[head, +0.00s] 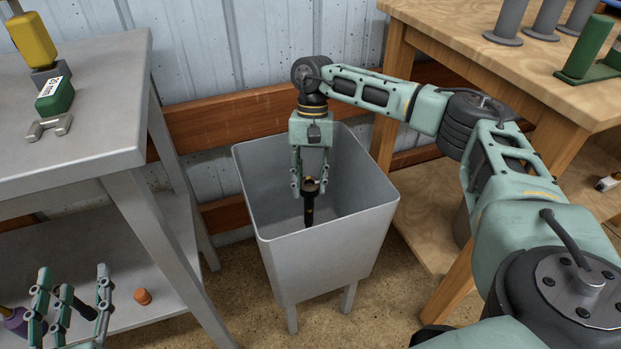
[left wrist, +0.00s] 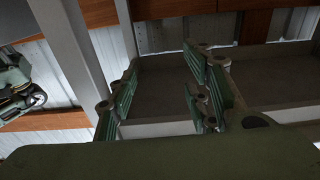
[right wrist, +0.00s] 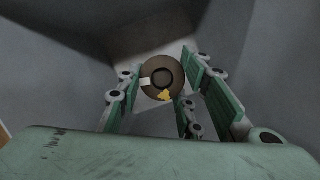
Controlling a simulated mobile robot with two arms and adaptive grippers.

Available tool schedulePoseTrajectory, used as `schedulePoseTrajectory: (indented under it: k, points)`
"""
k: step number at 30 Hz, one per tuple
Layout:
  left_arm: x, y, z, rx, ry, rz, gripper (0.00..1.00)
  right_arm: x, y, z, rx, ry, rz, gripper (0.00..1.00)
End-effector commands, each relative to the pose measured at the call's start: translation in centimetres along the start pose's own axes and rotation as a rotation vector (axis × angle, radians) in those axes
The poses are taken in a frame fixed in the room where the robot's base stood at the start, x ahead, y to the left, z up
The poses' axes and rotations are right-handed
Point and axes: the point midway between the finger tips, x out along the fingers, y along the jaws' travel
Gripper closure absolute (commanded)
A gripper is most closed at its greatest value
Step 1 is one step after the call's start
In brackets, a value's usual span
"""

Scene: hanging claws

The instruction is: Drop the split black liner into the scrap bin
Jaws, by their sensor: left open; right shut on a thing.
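The split black liner (head: 309,206) is a dark upright tube with a wider collar and a small yellow mark. My right gripper (head: 310,184) is shut on its upper end and holds it inside the mouth of the grey scrap bin (head: 318,250). In the right wrist view the liner (right wrist: 162,78) is seen end-on between the fingers, with the bin's inner walls (right wrist: 50,75) around it. My left gripper (head: 72,300) is open and empty by the lower shelf of the metal bench.
A metal bench (head: 85,85) at left carries a yellow-and-green tool (head: 45,70). An orange piece (head: 142,296) and a dark cylinder lie on its lower shelf. A wooden table (head: 470,40) at right holds grey cylinders (head: 508,20) and a green stand (head: 588,55). The bin stands between them.

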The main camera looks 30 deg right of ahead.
Motion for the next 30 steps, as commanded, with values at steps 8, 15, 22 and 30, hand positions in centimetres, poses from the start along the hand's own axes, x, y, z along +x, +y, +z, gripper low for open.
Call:
schedulePoseTrajectory:
  k: [8, 15, 22, 30]
  points:
    - [0.0, 0.3, -2.6, -0.003, 0.140, 0.008, 0.54, 1.1, 0.0, -0.3, 0.000, 0.000, 0.000, 1.00]
    - [-0.3, 0.7, -5.0, -0.007, 0.262, 0.014, 0.54, 1.9, 0.0, -0.6, 0.000, 0.000, 0.000, 1.00]
    - [-1.0, 0.9, -7.2, -0.011, 0.378, 0.020, 0.54, 2.7, 0.0, -0.8, 0.000, 0.000, 0.000, 1.00]
    - [-2.1, 1.2, -9.7, -0.017, 0.515, 0.027, 0.54, 3.6, 0.0, -1.1, 0.000, 0.000, 0.000, 1.00]
